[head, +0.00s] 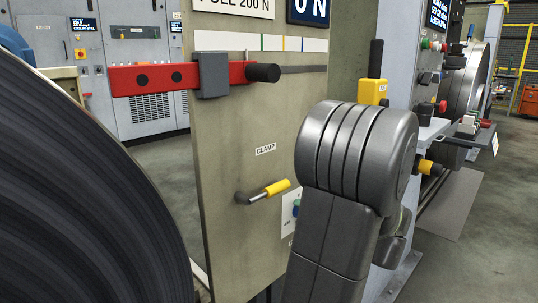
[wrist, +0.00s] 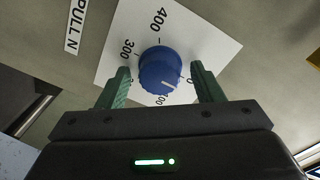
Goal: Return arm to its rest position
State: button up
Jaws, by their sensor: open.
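My gripper (wrist: 160,68) shows in the wrist view with its two green fingers apart and nothing gripped. A blue round knob (wrist: 158,68) appears between the fingertips, with a gap on each side; I cannot tell how deep the fingers reach around it. The knob sits on a white dial plate (wrist: 205,42) marked 300, 400 and 100, and its white line points to the lower right, near 100. In the head view my grey arm (head: 345,190) stands in front of the panel. My gripper is out of sight there.
The beige panel (head: 225,150) carries a red bar (head: 140,79) with a grey block (head: 213,75) and a yellow-gripped clamp lever (head: 265,192). A yellow block with a black lever (head: 374,88) stands behind my arm. A large dark coil (head: 80,200) fills the left. Floor shows at right.

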jog(key=m+p, duration=0.4)
jog(key=m, duration=0.4)
dwell(0.4)
jog(key=shift+f, duration=0.1)
